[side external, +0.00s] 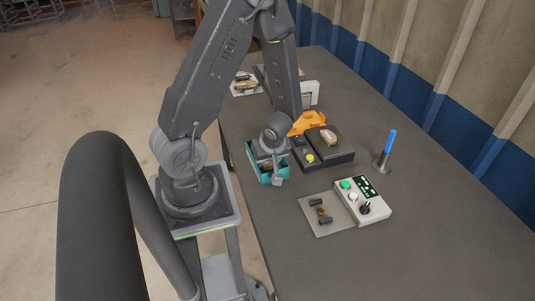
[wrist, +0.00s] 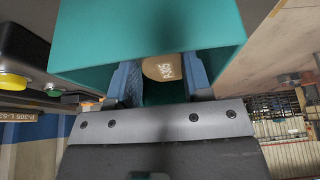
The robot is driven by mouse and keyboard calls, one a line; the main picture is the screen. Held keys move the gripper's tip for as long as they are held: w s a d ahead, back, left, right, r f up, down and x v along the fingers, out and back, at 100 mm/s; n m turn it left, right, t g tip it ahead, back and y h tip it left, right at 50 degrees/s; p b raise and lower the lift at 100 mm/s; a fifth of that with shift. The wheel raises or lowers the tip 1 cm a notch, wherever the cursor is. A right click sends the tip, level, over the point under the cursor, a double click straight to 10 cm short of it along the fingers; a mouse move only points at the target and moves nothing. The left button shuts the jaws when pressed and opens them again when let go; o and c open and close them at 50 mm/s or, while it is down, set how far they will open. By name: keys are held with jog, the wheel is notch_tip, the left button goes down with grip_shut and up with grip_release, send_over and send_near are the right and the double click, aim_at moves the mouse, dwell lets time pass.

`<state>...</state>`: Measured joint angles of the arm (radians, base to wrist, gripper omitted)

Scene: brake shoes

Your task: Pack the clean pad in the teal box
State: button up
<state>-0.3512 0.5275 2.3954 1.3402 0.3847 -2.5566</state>
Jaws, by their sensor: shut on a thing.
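The teal box (side external: 270,179) stands on the table near its left edge in the side view, and its teal wall (wrist: 150,35) fills the upper middle of the wrist view. My gripper (wrist: 160,80) is inside the box opening, its blue fingers shut on a tan pad (wrist: 163,68) with dark printed marks. In the side view my gripper (side external: 269,160) points down into the box and mostly hides the pad. I cannot tell whether the pad touches the box floor.
A black unit (side external: 341,151) with a yellow button and another brown pad (side external: 328,138) stands right of the box. An orange part (side external: 308,122) is behind. A control box (side external: 362,201), a grey plate (side external: 326,220) and a blue-handled tool (side external: 389,146) are to the right. The front table is clear.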

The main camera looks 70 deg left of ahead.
jog(key=o, duration=1)
jog(key=shift+c, duration=1.3)
notch_tip(320, 180, up, 9)
